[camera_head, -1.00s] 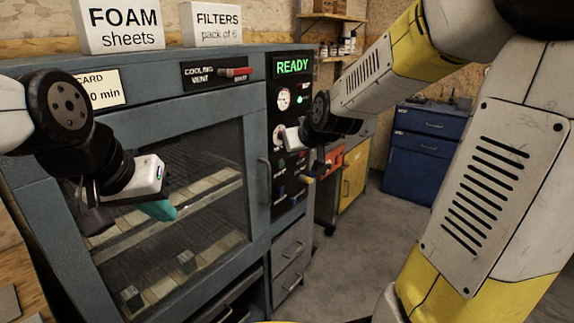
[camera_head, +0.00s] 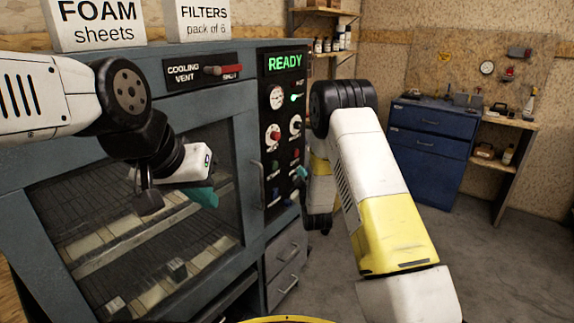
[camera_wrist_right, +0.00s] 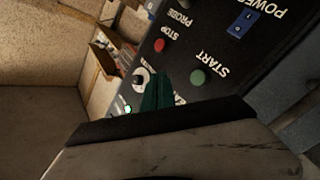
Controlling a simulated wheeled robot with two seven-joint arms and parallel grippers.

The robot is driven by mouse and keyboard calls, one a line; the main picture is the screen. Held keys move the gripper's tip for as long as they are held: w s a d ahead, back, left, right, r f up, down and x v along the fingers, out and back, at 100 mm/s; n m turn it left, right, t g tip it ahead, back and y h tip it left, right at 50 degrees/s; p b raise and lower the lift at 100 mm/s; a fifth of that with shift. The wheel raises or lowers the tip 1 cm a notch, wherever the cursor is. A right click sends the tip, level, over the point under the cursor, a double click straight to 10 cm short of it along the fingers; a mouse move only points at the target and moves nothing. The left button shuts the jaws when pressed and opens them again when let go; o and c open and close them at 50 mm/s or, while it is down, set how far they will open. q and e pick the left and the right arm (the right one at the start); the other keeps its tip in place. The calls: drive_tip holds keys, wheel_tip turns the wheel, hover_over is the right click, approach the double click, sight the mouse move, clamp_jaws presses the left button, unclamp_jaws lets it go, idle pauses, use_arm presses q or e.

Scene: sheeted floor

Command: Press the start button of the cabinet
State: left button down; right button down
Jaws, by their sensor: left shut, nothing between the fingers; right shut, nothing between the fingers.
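The grey cabinet (camera_head: 240,185) has a black control panel (camera_head: 262,205) on its right side. The green START button (camera_wrist_right: 198,77) shows clearly in the right wrist view, beside the red STOP button (camera_wrist_right: 159,46) and the blue POWER switch (camera_wrist_right: 242,22). In the head view the START button (camera_head: 274,162) is small and dark. My right gripper (camera_wrist_right: 153,92) is shut and empty, its teal fingers in front of the panel beside START; contact cannot be told. My left gripper (camera_head: 204,198) is shut and empty before the cabinet window.
A red-handled cooling vent slider (camera_head: 226,71) and a green READY display (camera_head: 285,63) are above. FOAM (camera_head: 98,22) and FILTERS (camera_head: 200,18) boxes stand on top. A blue drawer unit (camera_head: 428,150) stands at the right. The floor there is clear.

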sight(275, 166)
drive_tip(key=shift+d+f+n+t, duration=0.15)
drive_tip(key=shift+f+n, duration=0.1)
drive_tip(key=shift+f, duration=0.25)
drive_tip(key=shift+d+f+n+t, duration=0.15)
drive_tip(key=shift+f+n, duration=0.1)
drive_tip(key=shift+f, duration=0.25)
drive_tip(key=shift+a, duration=0.1)
drive_tip(key=w+a, duration=0.5)
drive_tip(key=a, duration=0.2)
drive_tip(key=shift+w+a, duration=0.15)
idle(1.6)
drive_tip(key=shift+w+a, duration=0.15)
drive_tip(key=shift+a, duration=0.1)
drive_tip(key=shift+w+a, duration=0.25)
drive_tip(key=shift+a, duration=0.05)
idle(0.7)
drive_tip(key=shift+d, duration=0.1)
drive_tip(key=shift+s+d, duration=0.5)
